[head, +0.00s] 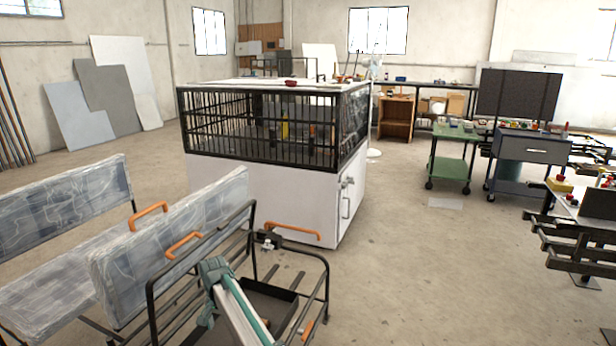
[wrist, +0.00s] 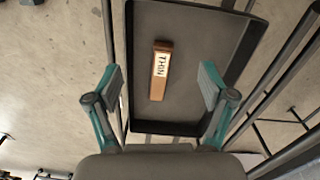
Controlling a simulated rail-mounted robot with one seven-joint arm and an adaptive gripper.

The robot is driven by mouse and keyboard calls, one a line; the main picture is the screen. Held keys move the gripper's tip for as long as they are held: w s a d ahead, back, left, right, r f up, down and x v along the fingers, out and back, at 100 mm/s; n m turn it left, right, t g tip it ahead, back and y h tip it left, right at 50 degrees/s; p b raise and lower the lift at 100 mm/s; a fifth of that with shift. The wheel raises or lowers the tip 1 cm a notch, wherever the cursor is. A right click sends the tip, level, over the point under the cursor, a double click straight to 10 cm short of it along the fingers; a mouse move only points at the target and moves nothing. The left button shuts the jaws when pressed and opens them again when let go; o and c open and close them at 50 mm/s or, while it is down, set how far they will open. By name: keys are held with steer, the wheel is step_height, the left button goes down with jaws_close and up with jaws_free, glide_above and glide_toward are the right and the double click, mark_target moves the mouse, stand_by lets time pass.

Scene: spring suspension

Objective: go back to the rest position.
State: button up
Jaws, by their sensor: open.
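My gripper (wrist: 160,86) is open in the wrist view, with its two teal fingers spread wide apart and nothing between the pads. It points at a dark tray (wrist: 190,30). A brown bar with a white label reading "THIN" (wrist: 160,72) lies in the tray, apart from both fingers. The rest position is not marked in either view. In the head view the tray (head: 262,297) sits in a black-framed cart (head: 324,290). A teal and white part at the cart looks like my arm or gripper; the fingertips cannot be made out there.
Black cart rails stand close around the tray. Wrapped panels (head: 165,245) stand to the left. A white cabinet with a black cage (head: 265,200) stands behind. A green cart (head: 450,160) and workbenches are at the right. The floor (head: 450,270) at centre right is clear.

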steer(key=s+d+f+n+g+h+b, duration=0.1)
steer(key=s+d+f+n+g, duration=0.15)
steer(key=s+d+f, duration=0.7)
steer(key=s+d+f+n+g+h+b, duration=0.1)
steer(key=s+d+f+g+b, duration=0.15)
steer(key=s+d+f, duration=0.65)
steer(key=s+d+f+n+g+h+b, duration=0.1)
steer(key=s+d+f+n+g, duration=0.2)
steer(key=s+d, duration=0.95)
steer(key=s+d+f+m+g+y+b, duration=0.1)
steer(key=s+d+f+g+b, duration=0.2)
steer(key=s, duration=0.7)
steer(key=s+d+f+m+g+y+b, duration=0.1)
steer(key=s+d+f+m, duration=0.3)
steer(key=s, duration=0.6)
steer(key=s+d+f+n+g+y+b, duration=0.1)
steer(key=s+d+f+g+b, duration=0.1)
steer(key=s+d, duration=0.6)
steer(key=w+a+r+t+p, duration=0.1)
steer(key=w+r+t+p, duration=0.2)
steer(key=r+p, duration=0.5)
steer(key=w+a+r+t+p, duration=0.1)
steer(key=w+r+t+p, duration=0.3)
steer(key=r+p, duration=0.5)
steer(key=p, duration=1.1)
steer(key=shift+w+a+t, duration=0.2)
steer(key=shift+a+t, duration=0.05)
steer(key=shift+t, duration=0.05)
